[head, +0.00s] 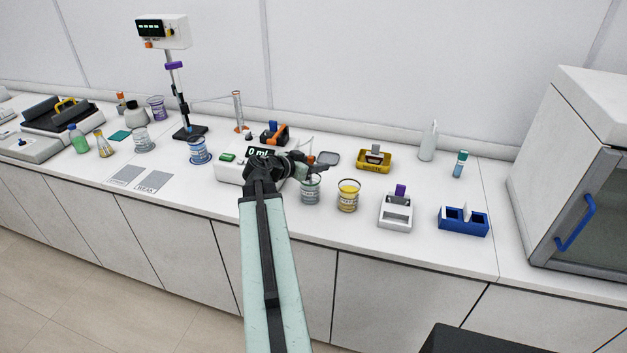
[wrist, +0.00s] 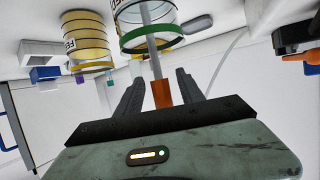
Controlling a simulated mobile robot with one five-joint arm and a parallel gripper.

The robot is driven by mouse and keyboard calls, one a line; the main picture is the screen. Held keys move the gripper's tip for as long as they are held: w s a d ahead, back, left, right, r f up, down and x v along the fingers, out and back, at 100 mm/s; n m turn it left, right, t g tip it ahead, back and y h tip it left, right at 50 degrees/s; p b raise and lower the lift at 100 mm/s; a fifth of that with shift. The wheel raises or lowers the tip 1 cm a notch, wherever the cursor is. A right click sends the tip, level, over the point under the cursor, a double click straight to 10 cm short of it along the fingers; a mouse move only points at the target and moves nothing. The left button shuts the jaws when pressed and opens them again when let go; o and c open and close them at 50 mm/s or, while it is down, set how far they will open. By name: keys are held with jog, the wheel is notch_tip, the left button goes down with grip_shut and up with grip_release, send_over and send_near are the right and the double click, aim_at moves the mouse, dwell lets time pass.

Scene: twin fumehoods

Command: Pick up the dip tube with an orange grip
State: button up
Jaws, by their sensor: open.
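The dip tube shows in the wrist view as a pale rod with an orange grip (wrist: 162,94). Its rod runs into a clear beaker (wrist: 150,39) with a green band. The same beaker (head: 311,192) stands on the bench in the head view, just below and right of my gripper (head: 307,165). In the wrist view my gripper (wrist: 159,82) is open, with one finger on each side of the orange grip. A gap shows on both sides. In the head view I cannot make out the orange grip; my gripper seems to cover it.
A yellow beaker (head: 348,196) stands just right of the clear one. A white device with a display (head: 236,174) is behind and left of my gripper. A white holder (head: 396,212) and a blue rack (head: 463,222) stand further right. The bench front is mostly clear.

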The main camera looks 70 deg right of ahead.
jog(key=shift+s+d+f, duration=0.1)
jog(key=shift+d+f, duration=0.1)
jog(key=shift+d, duration=0.15)
jog(key=shift+c, duration=1.3)
grip_shut()
jog(key=shift+r, duration=0.1)
